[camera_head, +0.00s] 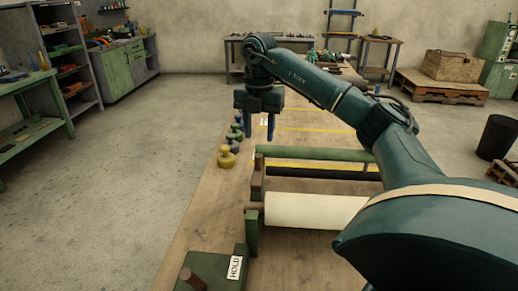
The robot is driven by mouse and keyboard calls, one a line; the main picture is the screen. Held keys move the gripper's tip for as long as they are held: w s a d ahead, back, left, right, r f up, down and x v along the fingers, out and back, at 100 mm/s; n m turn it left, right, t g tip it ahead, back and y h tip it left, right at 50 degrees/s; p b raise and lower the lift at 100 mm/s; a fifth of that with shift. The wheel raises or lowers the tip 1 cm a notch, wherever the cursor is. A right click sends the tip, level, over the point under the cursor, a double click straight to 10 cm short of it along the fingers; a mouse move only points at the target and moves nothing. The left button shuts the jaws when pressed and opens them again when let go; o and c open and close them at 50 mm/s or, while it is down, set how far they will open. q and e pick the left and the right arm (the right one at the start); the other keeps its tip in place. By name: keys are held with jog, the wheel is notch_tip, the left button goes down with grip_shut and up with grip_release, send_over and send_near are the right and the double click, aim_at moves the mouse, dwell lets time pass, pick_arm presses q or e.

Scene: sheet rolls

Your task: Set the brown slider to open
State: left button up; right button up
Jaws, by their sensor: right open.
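The brown slider (193,279) is a short brown peg on a dark green block (218,262) at the bottom of the view, on the near left part of the table. A white label reading HOLD (235,267) is on the block's right side, to the right of the peg. The block's lower part is cut off by the picture edge. My right gripper (259,136) is open and empty, its blue fingers pointing down above the table, well beyond the slider. My left gripper is not in view.
A white roll (310,211) lies in a green stand (252,232), with green (312,154) and black (310,173) rollers behind it. A yellow weight (227,157) and several darker ones stand along the table's left edge. The table (200,225) is bare left of the stand.

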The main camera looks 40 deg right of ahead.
notch_tip(320, 180, up, 4)
dwell(0.8)
